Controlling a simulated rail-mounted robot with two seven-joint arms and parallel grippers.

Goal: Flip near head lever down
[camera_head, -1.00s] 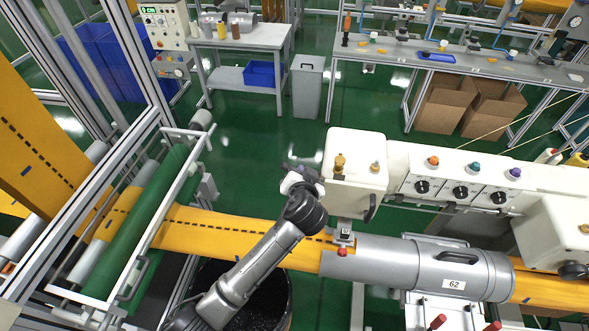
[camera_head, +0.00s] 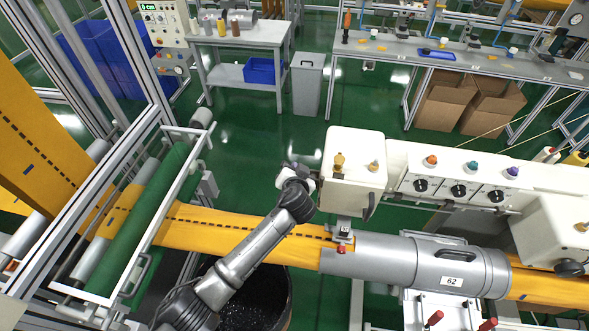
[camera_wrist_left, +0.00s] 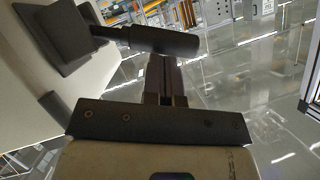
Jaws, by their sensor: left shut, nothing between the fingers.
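The near head (camera_head: 353,160) is a cream box on the left end of the machine, above the yellow felt. In the left wrist view a lever with a dark cylindrical grip (camera_wrist_left: 160,41) sticks out from a dark square mount on a pale surface. My left gripper (camera_head: 297,175) is just left of the head in the head view; the arm's wrist hides its fingers there. In the left wrist view its fingers (camera_wrist_left: 165,75) are shut and empty, with their tips at the lever's grip; I cannot tell whether they touch. My right gripper is not in view.
A grey cylinder marked 62 (camera_head: 415,268) surrounds the felt band (camera_head: 225,228) right of my arm. Black knobs line the cream panel (camera_head: 458,185). A green roller (camera_head: 138,225) in a metal frame stands left. Green floor lies open behind my gripper.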

